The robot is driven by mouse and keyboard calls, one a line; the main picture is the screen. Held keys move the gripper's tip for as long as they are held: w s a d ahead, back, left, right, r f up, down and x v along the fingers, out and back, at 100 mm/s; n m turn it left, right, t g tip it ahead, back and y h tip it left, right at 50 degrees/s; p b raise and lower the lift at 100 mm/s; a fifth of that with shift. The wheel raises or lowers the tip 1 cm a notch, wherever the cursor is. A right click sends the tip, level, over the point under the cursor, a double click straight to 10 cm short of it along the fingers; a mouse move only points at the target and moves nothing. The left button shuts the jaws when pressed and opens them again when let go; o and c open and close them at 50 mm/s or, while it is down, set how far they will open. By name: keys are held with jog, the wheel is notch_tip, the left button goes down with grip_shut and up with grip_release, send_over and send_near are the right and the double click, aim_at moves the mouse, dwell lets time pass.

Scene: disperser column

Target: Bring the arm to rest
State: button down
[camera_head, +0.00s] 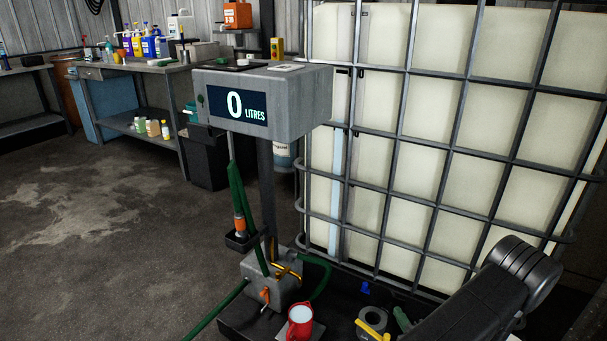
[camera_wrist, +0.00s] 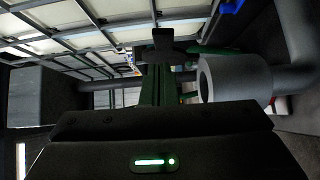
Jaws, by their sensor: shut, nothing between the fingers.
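My gripper (camera_wrist: 162,48) shows in the wrist view. Its dark body with a green light fills the bottom of that view, and its fingers are shut with nothing between them.
The disperser column's display box (camera_head: 263,102) reads 0 litres. A caged white tank (camera_head: 425,125) fills the right. A red jug (camera_head: 300,322), a grey ring-shaped part (camera_head: 372,320) and a green hose (camera_head: 237,190) are near the column's base. A workbench (camera_head: 135,66) stands back left. Floor at left is clear.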

jog(key=shift+w+d+f, duration=0.1)
jog(key=shift+w+d, duration=0.6)
jog(key=shift+w, duration=0.35)
